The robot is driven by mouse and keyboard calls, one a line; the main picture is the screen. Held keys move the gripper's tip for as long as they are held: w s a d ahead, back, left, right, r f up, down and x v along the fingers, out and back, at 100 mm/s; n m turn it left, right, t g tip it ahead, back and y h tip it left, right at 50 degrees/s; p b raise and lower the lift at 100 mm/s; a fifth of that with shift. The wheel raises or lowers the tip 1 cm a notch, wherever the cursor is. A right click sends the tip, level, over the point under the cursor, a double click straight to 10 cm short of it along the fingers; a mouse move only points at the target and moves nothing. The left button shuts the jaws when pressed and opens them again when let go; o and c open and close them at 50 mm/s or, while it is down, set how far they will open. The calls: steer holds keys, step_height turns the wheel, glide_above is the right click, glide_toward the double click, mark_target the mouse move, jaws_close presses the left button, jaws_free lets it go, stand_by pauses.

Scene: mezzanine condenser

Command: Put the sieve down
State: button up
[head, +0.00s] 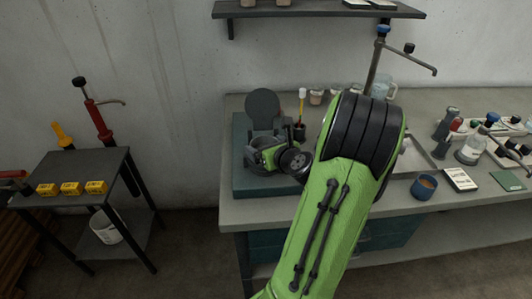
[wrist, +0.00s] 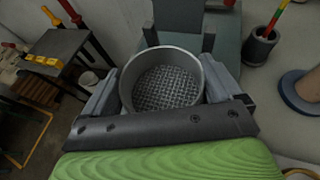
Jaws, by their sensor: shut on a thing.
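The sieve (wrist: 166,88) is a round grey ring with a wire mesh bottom, seen from above in the wrist view. My gripper (wrist: 163,76) is shut on it, one finger on each side of its rim. In the head view my gripper (head: 266,148) is over the teal slab (head: 240,165) at the bench's left end, in front of a dark stand with a round upright plate (head: 262,106). The sieve is mostly hidden there by my wrist. I cannot tell whether its underside touches anything.
A dark cup (head: 299,131) with a coloured stick stands close right of my gripper. A small black table (head: 75,170) with yellow blocks stands left, across a gap.

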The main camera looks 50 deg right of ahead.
steer(key=shift+f, duration=0.15)
steer(key=o, duration=0.8)
steer(key=shift+f, duration=0.15)
steer(key=shift+c, duration=0.2)
steer(key=shift+s+r, duration=0.1)
steer(key=shift+r, duration=0.15)
steer(key=b+v, duration=0.1)
steer(key=v, duration=1)
steer(key=shift+s+a, duration=0.25)
steer(key=shift+s, duration=0.05)
